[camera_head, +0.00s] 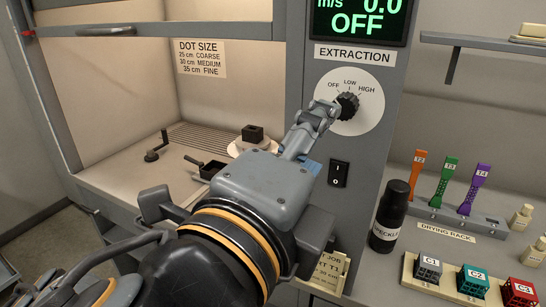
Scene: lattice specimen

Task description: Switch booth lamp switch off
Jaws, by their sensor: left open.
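A black rocker switch (339,173), marked I above and O below, sits on the grey panel of the booth; I take it as the lamp switch. Which side is pressed in is too small to tell. My left gripper (318,115) reaches up from below, left of the switch and apart from it in the picture. Its visible finger is at the left edge of the black extraction knob (347,105); whether it touches is unclear. The gripper is open, and its other finger is mostly hidden. My right gripper is not in view.
The display (358,20) above reads 0.0 and OFF. A black spray can (389,216) stands right of the panel, near a drying rack (455,219) with coloured specimens. The lit booth (110,95) is at left, with a small crank (157,148) on its floor.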

